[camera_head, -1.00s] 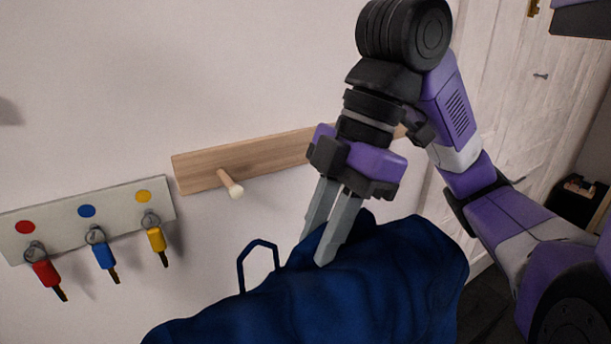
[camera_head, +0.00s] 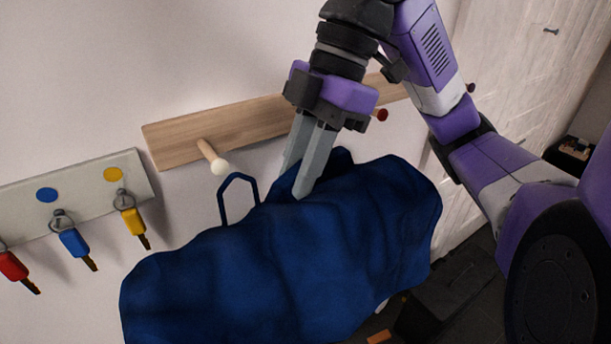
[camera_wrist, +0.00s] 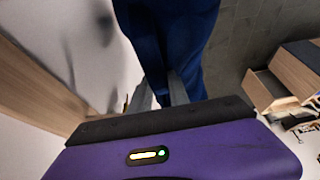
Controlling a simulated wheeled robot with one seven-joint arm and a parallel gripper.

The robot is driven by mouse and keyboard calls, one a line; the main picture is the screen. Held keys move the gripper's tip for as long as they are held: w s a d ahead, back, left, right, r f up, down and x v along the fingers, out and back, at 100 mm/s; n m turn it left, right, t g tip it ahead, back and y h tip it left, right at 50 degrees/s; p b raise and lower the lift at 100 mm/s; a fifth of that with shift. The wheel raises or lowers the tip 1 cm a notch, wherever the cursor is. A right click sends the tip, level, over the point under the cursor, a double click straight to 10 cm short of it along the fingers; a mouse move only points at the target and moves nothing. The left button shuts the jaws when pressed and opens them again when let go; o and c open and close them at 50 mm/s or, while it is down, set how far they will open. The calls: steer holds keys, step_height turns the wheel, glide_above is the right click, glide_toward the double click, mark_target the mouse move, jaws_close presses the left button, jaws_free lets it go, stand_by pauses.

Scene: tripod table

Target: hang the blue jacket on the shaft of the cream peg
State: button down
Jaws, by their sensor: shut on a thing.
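The blue jacket (camera_head: 290,255) hangs from my gripper (camera_head: 302,188) in the head view, and its loop (camera_head: 238,200) stands up free at the jacket's left. My gripper is shut on the jacket's upper edge. The jacket also shows below the fingers in the wrist view (camera_wrist: 178,40). The cream peg (camera_head: 213,158) sticks out from the wooden rail (camera_head: 180,137) on the wall. Its tip is just above and left of the loop in the picture, and the loop is not around it. I cannot tell the depth gap between them.
A dark red peg (camera_head: 380,115) sits further right on the rail, beside my gripper. A pale key board (camera_head: 90,193) with red, blue and yellow keys is on the wall at left. A dark box (camera_head: 450,285) is on the floor below right.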

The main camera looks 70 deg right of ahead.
steer(key=w+d+f+b, duration=0.2)
steer(key=w+d, duration=0.3)
steer(key=w, duration=0.3)
steer(key=shift+w+d+b, duration=0.25)
steer(key=shift+d+b, duration=0.1)
steer(key=shift+b, duration=0.1)
stand_by(0.7)
steer(key=shift+f, duration=0.2)
stand_by(0.5)
steer(key=c, duration=1.2)
jaws_free()
steer(key=shift+o, duration=0.2)
steer(key=v, duration=0.7)
steer(key=shift+r+b, duration=0.35)
steer(key=shift+r, duration=0.05)
steer(key=shift+s+d, duration=0.1)
